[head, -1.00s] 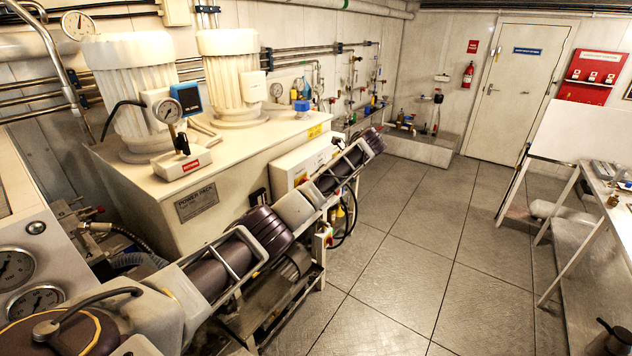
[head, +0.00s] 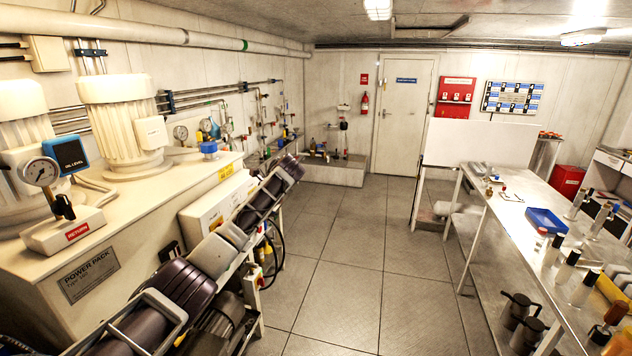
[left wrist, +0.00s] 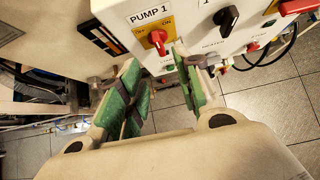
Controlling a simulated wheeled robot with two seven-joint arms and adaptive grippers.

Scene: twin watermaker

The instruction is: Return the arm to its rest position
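My left gripper (left wrist: 160,78) shows in the left wrist view. Its two green-padded fingers are apart, with nothing between them. Beyond the fingertips is a white control panel (left wrist: 195,22) with a label reading PUMP 1. The red PUMP 1 switch (left wrist: 157,40) sits on a yellow plate just past the gap between the fingers. I cannot tell the exact distance, but the fingers are not closed on it. Neither gripper can be made out in the head view, and my right gripper is in no view.
The power pack (head: 130,215) stands at the left. A workbench (head: 510,225) with bottles and a blue tray (head: 546,221) stands at the right. Tiled floor (head: 345,275) lies open between them, leading to a white door (head: 403,115) at the back.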

